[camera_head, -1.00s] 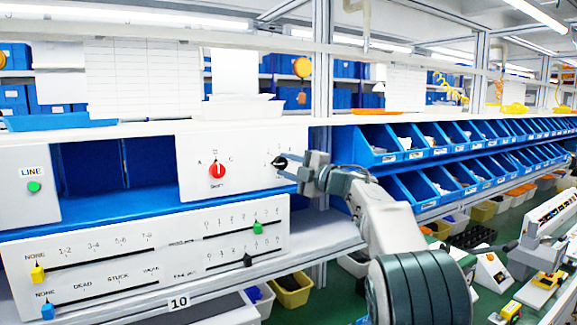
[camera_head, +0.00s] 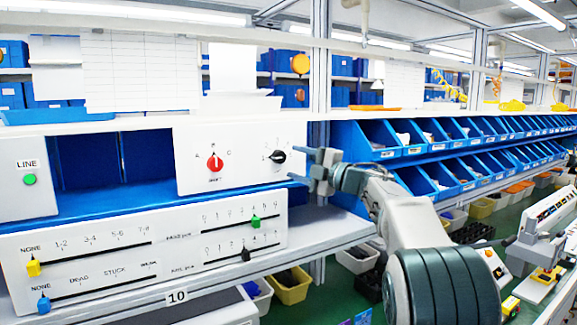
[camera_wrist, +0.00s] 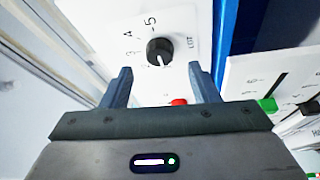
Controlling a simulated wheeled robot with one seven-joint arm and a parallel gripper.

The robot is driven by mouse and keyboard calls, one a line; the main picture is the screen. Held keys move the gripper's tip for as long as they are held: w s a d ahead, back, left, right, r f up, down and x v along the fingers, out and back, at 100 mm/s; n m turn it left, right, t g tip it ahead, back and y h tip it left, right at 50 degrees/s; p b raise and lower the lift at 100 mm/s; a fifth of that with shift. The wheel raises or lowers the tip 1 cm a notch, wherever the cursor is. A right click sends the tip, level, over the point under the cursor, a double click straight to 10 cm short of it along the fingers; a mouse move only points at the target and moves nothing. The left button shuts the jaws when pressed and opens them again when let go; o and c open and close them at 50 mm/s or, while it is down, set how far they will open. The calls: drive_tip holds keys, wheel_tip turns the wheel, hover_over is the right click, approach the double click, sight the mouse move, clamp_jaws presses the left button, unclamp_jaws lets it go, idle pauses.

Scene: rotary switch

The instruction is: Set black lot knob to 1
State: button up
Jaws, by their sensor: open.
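The black lot knob (camera_head: 277,157) is on the right part of the white upper panel (camera_head: 245,176), to the right of the red knob (camera_head: 215,163). In the wrist view the black knob (camera_wrist: 159,52) lies just beyond the fingertips, with printed 3, 4 and 5 beside it. A white mark shows on its lower side there; I cannot tell which number it points to. My gripper (camera_head: 309,169) is open and empty, to the right of the knob and apart from it. In the wrist view its two fingers (camera_wrist: 160,70) stand on either side below the knob.
Below is a slider panel (camera_head: 140,249) with green, black, yellow and blue sliders. The LINE panel with a green button (camera_head: 30,179) is at the left. Blue bins (camera_head: 375,141) fill the rack to the right. A metal post (camera_head: 320,80) stands behind my gripper.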

drive_tip(key=b+v, duration=0.2)
drive_tip(key=v, duration=0.7)
drive_tip(key=shift+d, duration=0.2)
drive_tip(key=shift+s, duration=0.15)
